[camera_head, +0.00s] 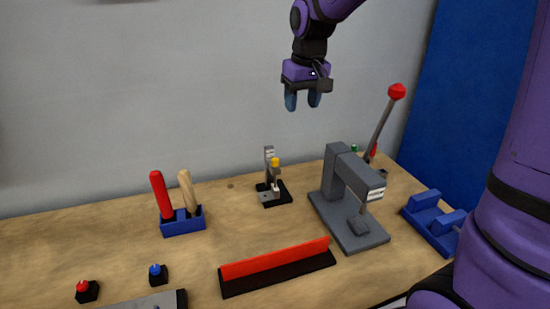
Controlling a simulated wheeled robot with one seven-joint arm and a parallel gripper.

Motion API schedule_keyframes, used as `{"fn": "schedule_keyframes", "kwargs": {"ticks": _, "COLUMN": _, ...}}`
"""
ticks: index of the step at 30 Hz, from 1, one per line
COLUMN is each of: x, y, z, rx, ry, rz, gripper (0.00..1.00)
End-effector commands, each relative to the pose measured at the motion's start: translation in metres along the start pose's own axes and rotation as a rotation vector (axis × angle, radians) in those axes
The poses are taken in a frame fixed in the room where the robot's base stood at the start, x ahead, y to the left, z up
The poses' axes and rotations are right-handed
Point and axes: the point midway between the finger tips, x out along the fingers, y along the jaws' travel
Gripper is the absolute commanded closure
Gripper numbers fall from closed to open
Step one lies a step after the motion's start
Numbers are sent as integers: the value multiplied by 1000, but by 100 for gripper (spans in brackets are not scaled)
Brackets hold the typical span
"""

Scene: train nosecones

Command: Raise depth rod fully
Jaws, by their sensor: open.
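A small gauge-like stand (268,184) is at the back middle of the bench. It has a black base, a grey upright and a yellow knob (275,162) near its top. A pale short rod seems to hang below the knob; it is too small to tell how high it is set. I cannot tell for sure that this is the depth rod. My gripper (303,98) hangs in the air in front of the wall, higher in the picture than the stand and slightly right of it. It is open and empty, fingers pointing down.
A grey press (345,195) stands right of the small stand, with a red-knobbed lever (397,91) behind it. A blue holder (183,222) with two handles is at left. A red-topped bar (275,263) lies in front. A blue block (430,222) is at right.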

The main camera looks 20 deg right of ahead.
Motion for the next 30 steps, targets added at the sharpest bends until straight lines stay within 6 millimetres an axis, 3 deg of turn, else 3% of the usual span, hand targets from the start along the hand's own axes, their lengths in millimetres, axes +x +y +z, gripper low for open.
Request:
{"fn": "schedule_keyframes", "kwargs": {"ticks": 6, "x": 61, "y": -9, "z": -52, "rx": -26, "ry": -79, "rz": -4, "gripper": 47}}
{"fn": "schedule_keyframes", "kwargs": {"ticks": 13, "x": 113, "y": -17, "z": -85, "rx": -46, "ry": -133, "rz": -7, "gripper": 47}}
{"fn": "schedule_keyframes", "kwargs": {"ticks": 23, "x": 141, "y": -19, "z": -92, "rx": -51, "ry": -150, "rz": -8, "gripper": 47}}
{"fn": "schedule_keyframes", "kwargs": {"ticks": 30, "x": 180, "y": -19, "z": -85, "rx": -51, "ry": -152, "rz": -8, "gripper": 47}}
